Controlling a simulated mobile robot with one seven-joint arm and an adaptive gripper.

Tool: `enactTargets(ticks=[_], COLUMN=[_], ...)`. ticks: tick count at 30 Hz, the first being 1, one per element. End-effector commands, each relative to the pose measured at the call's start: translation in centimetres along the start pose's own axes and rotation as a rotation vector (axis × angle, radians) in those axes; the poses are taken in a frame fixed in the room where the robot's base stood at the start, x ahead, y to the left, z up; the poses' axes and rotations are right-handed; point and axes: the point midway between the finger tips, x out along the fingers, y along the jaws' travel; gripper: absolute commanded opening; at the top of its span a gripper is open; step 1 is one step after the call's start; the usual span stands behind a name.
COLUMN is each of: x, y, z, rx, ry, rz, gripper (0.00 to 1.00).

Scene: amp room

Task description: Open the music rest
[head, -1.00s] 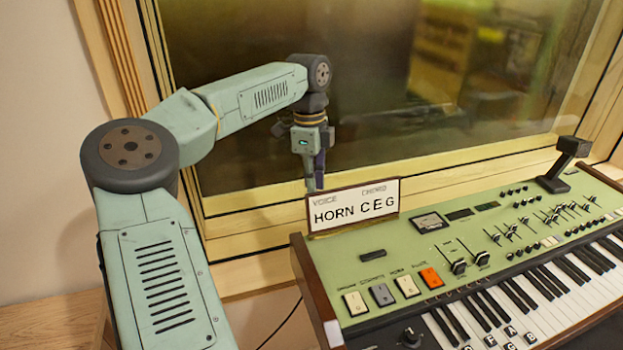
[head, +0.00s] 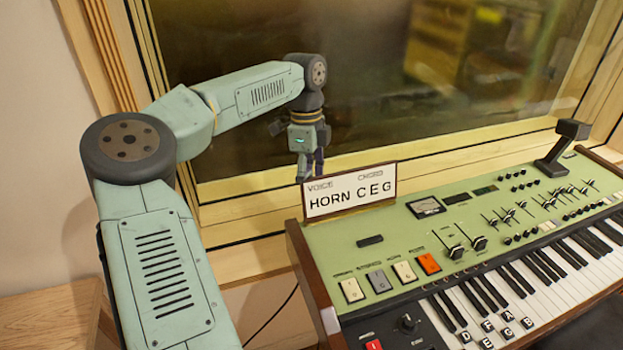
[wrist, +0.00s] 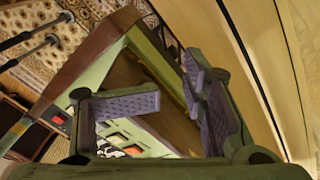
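A brown-framed white board (head: 348,191) reading "VOICE CHORD HORN C E G" stands upright at the back left of the green organ (head: 385,262). It looks like the music rest, though I cannot be sure. My gripper (head: 309,172) points down at the board's upper left, and its fingertips are partly hidden behind the board. In the wrist view my gripper (wrist: 165,103) is open, with its purple ribbed pads apart. A brown panel (wrist: 150,78), seemingly the board's back, shows between and beyond the pads. I cannot tell whether either pad touches it.
A window (head: 350,80) with a wooden frame is close behind the organ and my gripper. Coloured tabs (head: 404,272), sliders and keys (head: 545,275) fill the organ's top. A black stand-like piece (head: 563,150) rises at its back right. A wooden surface (head: 45,320) lies at lower left.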

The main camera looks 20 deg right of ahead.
Motion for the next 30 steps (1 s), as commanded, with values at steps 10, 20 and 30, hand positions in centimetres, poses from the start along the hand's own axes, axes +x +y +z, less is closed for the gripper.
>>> enactTargets(ticks=[10, 20, 30], x=[-6.0, -11.2, -11.9], y=[-0.1, -0.1, 0.0], z=[-0.1, -0.2, -0.2], rx=[0.000, 0.001, 0.003], ry=[-0.001, 0.001, 0.001], rz=[-0.005, -0.003, -0.001], gripper=[0.38, 0.38, 0.38])
